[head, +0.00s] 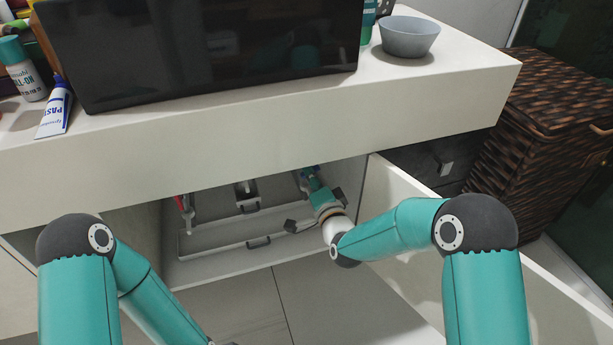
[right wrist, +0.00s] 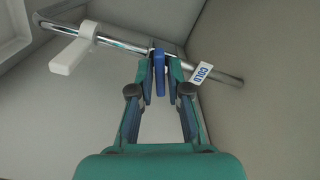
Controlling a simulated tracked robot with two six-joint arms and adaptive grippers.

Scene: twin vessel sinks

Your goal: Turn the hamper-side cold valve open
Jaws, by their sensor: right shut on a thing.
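The hamper-side cold valve has a blue lever (right wrist: 159,76) on a chrome pipe (right wrist: 125,43), with a white tag reading COLD (right wrist: 203,73) beside it. In the right wrist view the lever points down the picture, across the pipe's line. My right gripper (right wrist: 160,72) is shut on the blue lever, one finger on each side. In the head view the right gripper (head: 309,175) reaches into the open cabinet under the counter, and the valve is mostly hidden there. My left arm (head: 78,285) is at the lower left; its gripper is outside the frame.
The counter edge (head: 250,120) overhangs the cabinet. A drawer tray (head: 215,245) lies inside, left of the gripper.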

